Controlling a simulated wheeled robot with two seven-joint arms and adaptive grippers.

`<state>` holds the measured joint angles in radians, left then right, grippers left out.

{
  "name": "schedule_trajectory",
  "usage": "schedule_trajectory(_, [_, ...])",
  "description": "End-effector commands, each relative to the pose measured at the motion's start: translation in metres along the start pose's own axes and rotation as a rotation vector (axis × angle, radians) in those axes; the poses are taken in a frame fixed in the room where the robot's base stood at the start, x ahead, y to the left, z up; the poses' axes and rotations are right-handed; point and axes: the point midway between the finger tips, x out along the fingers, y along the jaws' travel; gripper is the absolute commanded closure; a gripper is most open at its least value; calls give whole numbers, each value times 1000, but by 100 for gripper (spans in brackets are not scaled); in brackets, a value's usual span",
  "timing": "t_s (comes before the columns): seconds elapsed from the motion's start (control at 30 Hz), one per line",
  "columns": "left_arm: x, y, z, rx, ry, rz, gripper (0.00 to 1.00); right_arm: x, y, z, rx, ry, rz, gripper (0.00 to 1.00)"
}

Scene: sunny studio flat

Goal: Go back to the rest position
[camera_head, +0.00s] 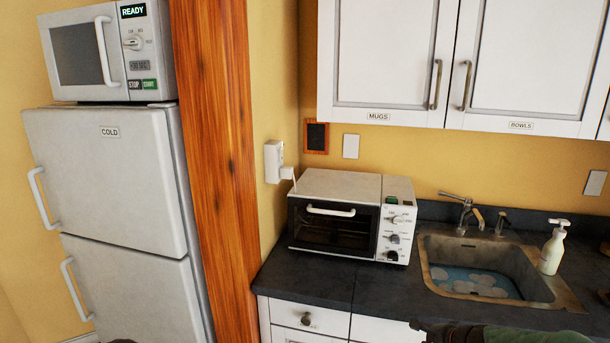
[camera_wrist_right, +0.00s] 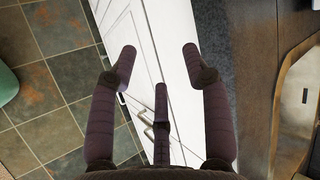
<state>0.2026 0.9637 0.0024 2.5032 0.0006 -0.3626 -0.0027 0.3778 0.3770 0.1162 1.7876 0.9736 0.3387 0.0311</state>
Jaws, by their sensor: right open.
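My right gripper (camera_wrist_right: 160,65) is open and empty in the right wrist view. Its dark fingers are spread over the white cabinet front (camera_wrist_right: 160,45), beside the dark countertop edge. My left gripper is not visible in either view.
A toaster oven (camera_head: 335,185) stands on the dark counter (camera_head: 385,300), left of the sink (camera_head: 545,283) with plates in water. A soap bottle (camera_head: 553,250) stands at the sink's right. A fridge (camera_head: 110,180) bearing a microwave (camera_head: 85,55) stands left of the wooden post (camera_head: 215,150).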

Motion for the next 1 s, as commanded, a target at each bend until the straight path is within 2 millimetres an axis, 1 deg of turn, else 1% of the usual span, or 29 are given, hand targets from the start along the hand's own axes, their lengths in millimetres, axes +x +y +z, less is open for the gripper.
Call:
schedule_trajectory(0.03, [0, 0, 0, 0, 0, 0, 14, 20, 36, 15, -42, -14, 77, 51])
schedule_trajectory(0.07, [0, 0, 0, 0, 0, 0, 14, 30, 56, 23, -74, -19, 119, 51])
schedule_trajectory(0.1, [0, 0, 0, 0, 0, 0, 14, 42, 83, 33, -119, -26, 174, 51])
schedule_trajectory(0.17, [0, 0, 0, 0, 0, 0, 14, 56, 124, 51, -195, -43, 253, 51])
schedule_trajectory(0.2, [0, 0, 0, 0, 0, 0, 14, 64, 152, 63, -250, -58, 303, 51])
schedule_trajectory(0.23, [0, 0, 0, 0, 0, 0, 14, 68, 172, 73, -294, -71, 339, 51])
schedule_trajectory(0.27, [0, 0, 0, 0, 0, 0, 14, 72, 193, 83, -338, -86, 372, 51])
schedule_trajectory(0.3, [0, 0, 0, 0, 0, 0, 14, 76, 220, 97, -404, -109, 414, 51])
schedule_trajectory(0.37, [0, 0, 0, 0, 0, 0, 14, 78, 261, 120, -507, -154, 468, 51])
schedule_trajectory(0.4, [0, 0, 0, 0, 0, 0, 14, 78, 286, 136, -578, -188, 497, 51])
schedule_trajectory(0.47, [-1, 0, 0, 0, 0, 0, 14, 75, 322, 160, -682, -246, 527, 51])
schedule_trajectory(0.5, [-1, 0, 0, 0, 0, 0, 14, 71, 342, 175, -747, -285, 538, 51])
schedule_trajectory(0.53, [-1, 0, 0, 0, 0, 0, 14, 67, 357, 186, -792, -315, 542, 51])
schedule_trajectory(0.6, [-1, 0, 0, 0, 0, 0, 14, 59, 383, 209, -881, -379, 541, 51])
schedule_trajectory(0.7, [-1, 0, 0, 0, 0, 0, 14, 48, 406, 233, -967, -449, 526, 51])
schedule_trajectory(0.73, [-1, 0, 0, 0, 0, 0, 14, 45, 411, 238, -983, -464, 522, 51])
schedule_trajectory(0.83, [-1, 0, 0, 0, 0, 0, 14, 40, 419, 248, -1015, -493, 511, 51])
schedule_trajectory(1.0, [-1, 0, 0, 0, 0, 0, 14, 39, 421, 250, -1022, -499, 508, 51])
